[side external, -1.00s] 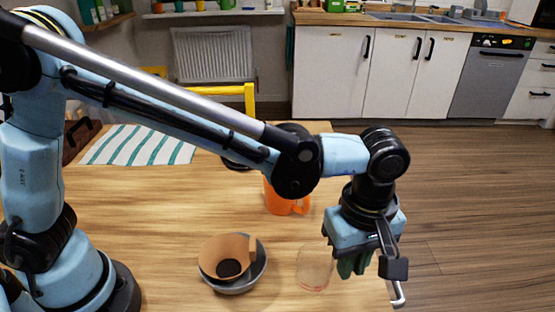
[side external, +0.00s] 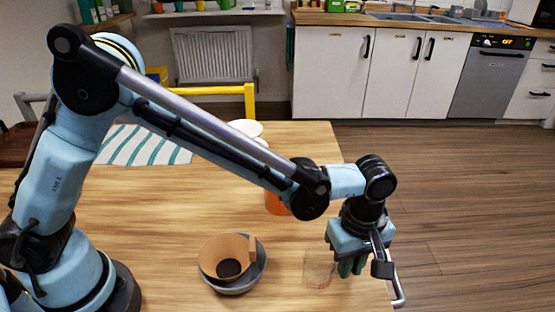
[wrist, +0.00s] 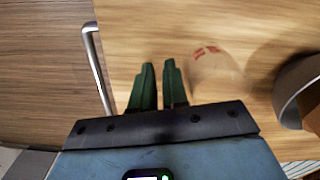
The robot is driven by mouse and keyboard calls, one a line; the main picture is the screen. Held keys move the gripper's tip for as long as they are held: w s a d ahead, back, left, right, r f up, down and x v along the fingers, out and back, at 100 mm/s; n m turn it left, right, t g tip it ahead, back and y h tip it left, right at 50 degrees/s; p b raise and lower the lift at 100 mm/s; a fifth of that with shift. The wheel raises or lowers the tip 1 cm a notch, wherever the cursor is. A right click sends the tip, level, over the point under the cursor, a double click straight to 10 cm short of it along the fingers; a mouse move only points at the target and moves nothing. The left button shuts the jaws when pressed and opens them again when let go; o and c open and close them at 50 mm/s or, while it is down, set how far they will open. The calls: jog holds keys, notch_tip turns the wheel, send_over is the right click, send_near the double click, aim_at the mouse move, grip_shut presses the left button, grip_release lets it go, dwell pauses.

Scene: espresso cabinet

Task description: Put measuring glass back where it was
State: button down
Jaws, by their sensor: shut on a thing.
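The clear measuring glass (side external: 318,268), with faint red markings, is at the front right of the wooden table. In the wrist view the measuring glass (wrist: 215,72) shows beside the right-hand green finger. My gripper (side external: 351,267) points down next to the glass, near the table's right edge. The exact contact is hard to see. I cannot tell whether the glass's base touches the table.
A brown cone filter (side external: 223,256) sits in a grey bowl (side external: 252,283) left of the glass; the bowl (wrist: 289,88) is close by. An orange mug (side external: 276,204) is partly hidden behind my arm. A metal handle-like bar (wrist: 94,60) is left of my fingers.

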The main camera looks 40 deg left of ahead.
jog(key=shift+f, duration=0.1)
jog(key=c, duration=1.1)
grip_release()
jog(key=shift+c, duration=0.2)
notch_tip(320, 180, up, 12)
jog(key=s+a+r+m+t+h, duration=0.1)
jog(key=a+r+m+t, duration=0.15)
jog(key=a, duration=0.45)
jog(key=a+r+m+t, duration=0.1)
jog(key=a+m, duration=0.2)
jog(key=a, duration=0.5)
jog(key=s+a+f+m+t, duration=0.1)
jog(key=s+a+m+t, duration=0.1)
jog(key=a, duration=0.4)
jog(key=s+a+f+m+t+y, duration=0.1)
jog(key=s+a+f+m, duration=0.1)
jog(key=s+a+m, duration=0.2)
jog(key=shift+s+a+f+t, duration=0.15)
jog(key=shift+a+t, duration=0.2)
jog(key=shift+a, duration=0.65)
